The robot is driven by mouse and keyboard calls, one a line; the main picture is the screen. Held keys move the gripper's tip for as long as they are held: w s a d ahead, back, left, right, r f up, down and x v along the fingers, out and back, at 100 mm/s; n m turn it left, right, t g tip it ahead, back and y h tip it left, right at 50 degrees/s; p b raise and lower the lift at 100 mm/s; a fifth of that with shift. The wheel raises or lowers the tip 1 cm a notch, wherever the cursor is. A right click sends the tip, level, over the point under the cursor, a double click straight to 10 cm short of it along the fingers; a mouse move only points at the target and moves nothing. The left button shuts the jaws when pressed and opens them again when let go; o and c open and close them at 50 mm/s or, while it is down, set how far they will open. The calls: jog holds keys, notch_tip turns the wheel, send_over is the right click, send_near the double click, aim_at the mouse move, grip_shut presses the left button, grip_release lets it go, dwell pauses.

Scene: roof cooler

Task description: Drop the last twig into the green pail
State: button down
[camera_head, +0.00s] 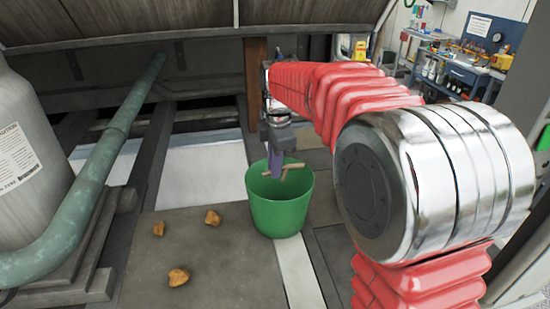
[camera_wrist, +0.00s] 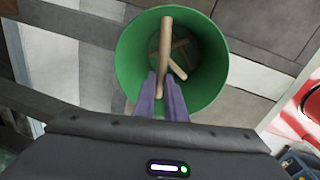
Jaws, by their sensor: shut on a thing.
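The green pail (camera_head: 280,212) stands on the floor in the middle of the head view. It also fills the upper middle of the wrist view (camera_wrist: 127,62). My gripper (camera_head: 276,170) points down over the pail's mouth. Its purple fingers (camera_wrist: 161,88) are shut on a light brown twig (camera_wrist: 166,38). In the head view the twig (camera_head: 292,166) lies crosswise at about the height of the pail's rim. In the wrist view other twigs (camera_wrist: 184,52) lie at the bottom inside the pail. The held twig covers part of them.
Three brown-orange lumps (camera_head: 178,277) lie on the floor panel left of the pail. A grey tank (camera_head: 28,150) and a green pipe (camera_head: 115,130) stand at the left. A wooden post (camera_head: 255,80) rises behind my gripper. A workbench (camera_head: 470,75) is at the back right.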

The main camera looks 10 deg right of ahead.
jog(key=shift+f, duration=0.3)
jog(key=c, duration=1.7)
grip_release()
jog(key=shift+r, duration=0.1)
jog(key=r, duration=0.4)
jog(key=s+r, duration=0.1)
jog(key=r, duration=0.4)
jog(key=s+r, duration=0.1)
jog(key=r, duration=0.3)
jog(key=shift+d+r, duration=0.15)
jog(key=shift+r, duration=0.05)
